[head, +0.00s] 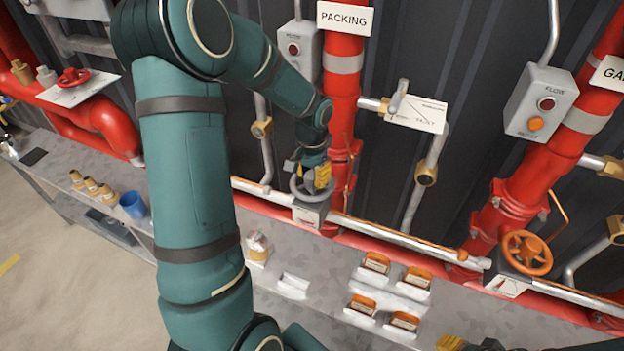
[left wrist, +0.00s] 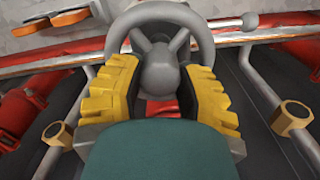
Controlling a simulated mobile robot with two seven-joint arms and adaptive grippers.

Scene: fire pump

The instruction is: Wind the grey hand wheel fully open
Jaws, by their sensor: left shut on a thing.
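The grey hand wheel (head: 294,187) sits on a grey valve box on the white horizontal pipe, near the middle of the head view. My left gripper (head: 315,179) reaches it from above. In the left wrist view the wheel's rim (left wrist: 160,12), spokes and round hub show close up. The left gripper's yellow ribbed fingers (left wrist: 163,85) lie on either side of the hub, shut on the wheel. The lower rim is hidden by the fingers and palm. Part of my right gripper (head: 468,344) shows at the bottom edge of the head view, its jaws mostly cut off.
An orange hand wheel (head: 526,253) is at the right and a red one (head: 73,77) at the upper left. The grey bench (head: 330,300) bears several orange-topped blocks (head: 376,263) and a blue cup (head: 133,205). A red vertical pipe (head: 343,90) rises beside my left gripper.

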